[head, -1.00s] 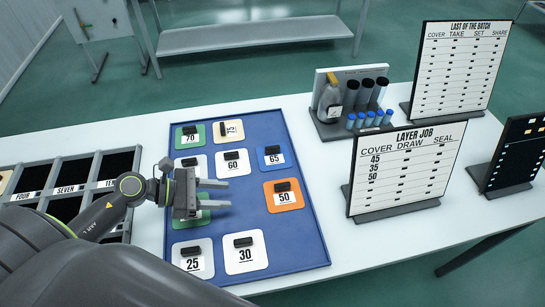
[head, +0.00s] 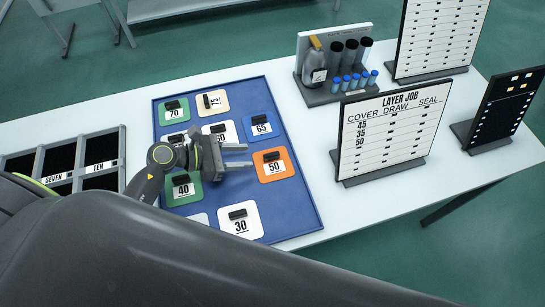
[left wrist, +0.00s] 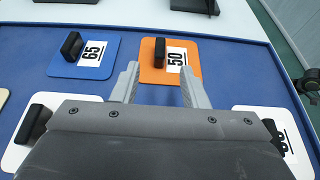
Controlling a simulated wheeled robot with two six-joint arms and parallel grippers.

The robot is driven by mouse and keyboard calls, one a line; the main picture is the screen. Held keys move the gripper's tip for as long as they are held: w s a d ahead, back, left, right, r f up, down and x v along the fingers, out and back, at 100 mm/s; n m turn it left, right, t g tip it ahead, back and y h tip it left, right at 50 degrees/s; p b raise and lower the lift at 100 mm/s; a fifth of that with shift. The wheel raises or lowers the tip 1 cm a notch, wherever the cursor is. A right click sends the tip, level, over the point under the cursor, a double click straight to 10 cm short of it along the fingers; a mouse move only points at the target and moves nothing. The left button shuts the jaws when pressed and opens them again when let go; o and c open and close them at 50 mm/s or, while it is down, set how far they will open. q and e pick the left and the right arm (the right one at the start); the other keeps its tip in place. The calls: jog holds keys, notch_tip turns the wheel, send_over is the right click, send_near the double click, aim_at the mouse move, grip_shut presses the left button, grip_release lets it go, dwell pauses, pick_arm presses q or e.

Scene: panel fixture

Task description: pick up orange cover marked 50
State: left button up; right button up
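The orange cover marked 50 (head: 273,166) lies flat on the blue tray (head: 295,215), with a black handle on top. In the left wrist view the orange cover (left wrist: 152,68) lies just beyond my left gripper's fingertips. My left gripper (head: 236,156) is open and empty, its two fingers pointing right toward the cover, a short gap away. In the left wrist view the fingers (left wrist: 158,78) stand apart on either side of the cover's lower part, and the black handle lies between and beyond their tips. My right gripper is not in view.
Near the orange cover are a blue cover marked 65 (head: 259,126) and a white cover marked 30 (head: 240,223). A green cover marked 40 (head: 182,189) lies beside the arm. The Layer Job board (head: 392,135) and a bottle rack (head: 338,92) stand to the right.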

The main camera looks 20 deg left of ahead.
aim_at(271, 154)
pick_arm(q)
jog(key=x, duration=0.3)
jog(key=shift+d+p, duration=0.15)
jog(key=shift+p, duration=0.2)
jog(key=shift+w+d, duration=0.15)
jog(key=shift+w, duration=0.05)
jog(key=p+x, duration=0.2)
jog(key=x, duration=0.2)
jog(key=shift+w+d+r, duration=0.1)
jog(key=shift+d, duration=0.05)
jog(key=shift+w+d+f, duration=0.15)
jog(key=shift+d+f, duration=0.05)
grip_shut()
